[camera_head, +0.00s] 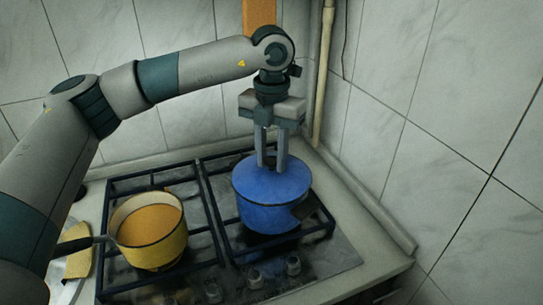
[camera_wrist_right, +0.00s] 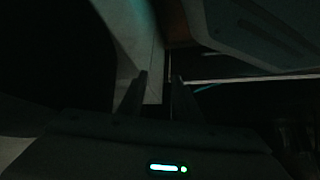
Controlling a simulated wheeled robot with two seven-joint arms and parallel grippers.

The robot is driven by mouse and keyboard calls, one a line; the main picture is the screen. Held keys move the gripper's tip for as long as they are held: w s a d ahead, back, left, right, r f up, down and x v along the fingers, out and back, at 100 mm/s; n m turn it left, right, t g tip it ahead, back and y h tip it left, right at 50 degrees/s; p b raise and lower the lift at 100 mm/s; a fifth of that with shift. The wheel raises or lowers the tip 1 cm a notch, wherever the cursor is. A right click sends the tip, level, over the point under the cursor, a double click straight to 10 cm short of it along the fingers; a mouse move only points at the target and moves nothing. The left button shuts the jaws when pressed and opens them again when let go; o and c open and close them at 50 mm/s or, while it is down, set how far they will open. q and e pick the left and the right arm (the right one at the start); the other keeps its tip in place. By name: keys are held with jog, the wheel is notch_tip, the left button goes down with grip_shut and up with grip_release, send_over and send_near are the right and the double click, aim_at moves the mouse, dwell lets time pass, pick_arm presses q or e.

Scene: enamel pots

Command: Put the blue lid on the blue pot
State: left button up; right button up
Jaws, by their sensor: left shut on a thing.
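The blue pot (camera_head: 268,219) stands on the right side of the stove, with a dark handle part at its right. The blue lid (camera_head: 249,184) covers the pot's top in the head view; I see no clear gap between them, but cannot tell if it rests fully on the rim.
A yellow pot (camera_head: 180,247) with a dark handle and orange-brown inside stands on the stove's left side. The black stove grates (camera_head: 209,202) surround both pots. Knobs (camera_head: 254,279) line the stove's front. Tiled walls (camera_head: 410,110) close off the back and right, with a pipe (camera_head: 323,75) in the corner.

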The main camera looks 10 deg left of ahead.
pick_arm(q)
jog(key=o, duration=1)
jog(key=shift+o, duration=0.5)
pick_arm(e)
jog(key=shift+s+f, duration=0.1)
jog(key=shift+s, duration=0.05)
jog(key=shift+d, duration=0.1)
pick_arm(q)
jog(key=shift+r, duration=0.1)
pick_arm(e)
jog(key=shift+s, duration=0.15)
pick_arm(q)
jog(key=shift+r, duration=0.25)
notch_tip(320, 180, up, 7)
jog(key=p, duration=0.3)
jog(key=shift+f, duration=0.1)
pick_arm(e)
jog(key=s+d+f+g, duration=0.3)
jog(key=s+d, duration=0.1)
jog(key=s, duration=0.5)
jog(key=shift+f+h, duration=0.25)
jog(key=shift+h, duration=0.15)
jog(key=shift+s, duration=0.1)
